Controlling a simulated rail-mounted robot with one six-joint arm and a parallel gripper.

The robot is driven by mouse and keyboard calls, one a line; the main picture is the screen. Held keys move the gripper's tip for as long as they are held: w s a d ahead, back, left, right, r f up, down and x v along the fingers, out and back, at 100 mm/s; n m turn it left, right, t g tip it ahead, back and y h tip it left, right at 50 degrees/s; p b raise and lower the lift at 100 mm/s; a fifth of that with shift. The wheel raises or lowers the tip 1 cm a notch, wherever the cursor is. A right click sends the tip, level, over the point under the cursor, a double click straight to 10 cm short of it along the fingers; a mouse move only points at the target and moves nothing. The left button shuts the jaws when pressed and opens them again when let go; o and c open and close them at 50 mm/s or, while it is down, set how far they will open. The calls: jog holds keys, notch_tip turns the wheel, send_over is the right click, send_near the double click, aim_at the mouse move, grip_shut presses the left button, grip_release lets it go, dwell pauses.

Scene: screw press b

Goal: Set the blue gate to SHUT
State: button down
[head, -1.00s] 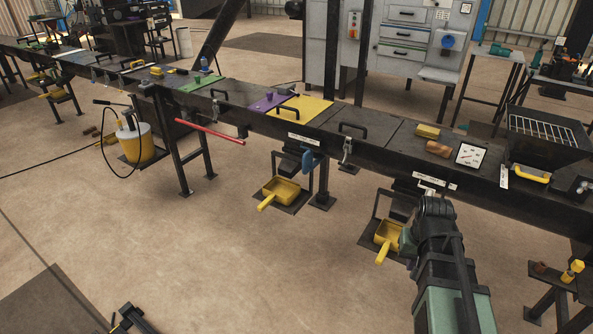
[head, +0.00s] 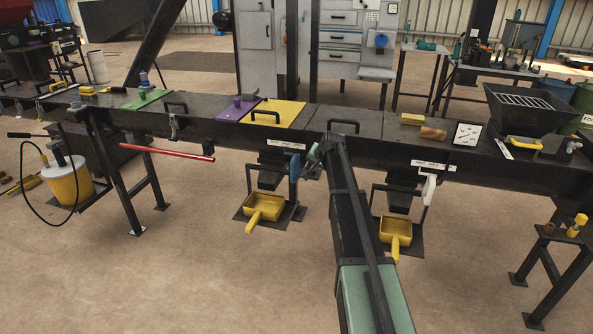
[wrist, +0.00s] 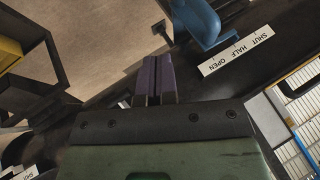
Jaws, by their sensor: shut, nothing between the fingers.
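The blue gate's handle (head: 294,167) hangs under the front edge of the bench, below the right, OPEN end of its SHUT / HALF / OPEN label (head: 286,144). In the wrist view, the blue handle (wrist: 200,22) is at the top, near the OPEN end of the label (wrist: 236,53). My gripper (head: 315,158) is just right of the handle in the head view. In the wrist view, its purple fingers (wrist: 153,78) are together and empty, with a visible gap to the handle. The head view hides the fingertips in detail.
A yellow scoop tray (head: 264,207) stands below the blue gate. A second gate with a white handle (head: 428,187) and another yellow tray (head: 396,230) are to the right. A red bar (head: 168,152) sticks out at left.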

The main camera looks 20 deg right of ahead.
jog(key=w+a+f+b, duration=0.2)
jog(key=w+f+b, duration=0.5)
jog(key=w, duration=0.2)
jog(key=shift+a+f, duration=0.35)
jog(key=shift+a, duration=0.05)
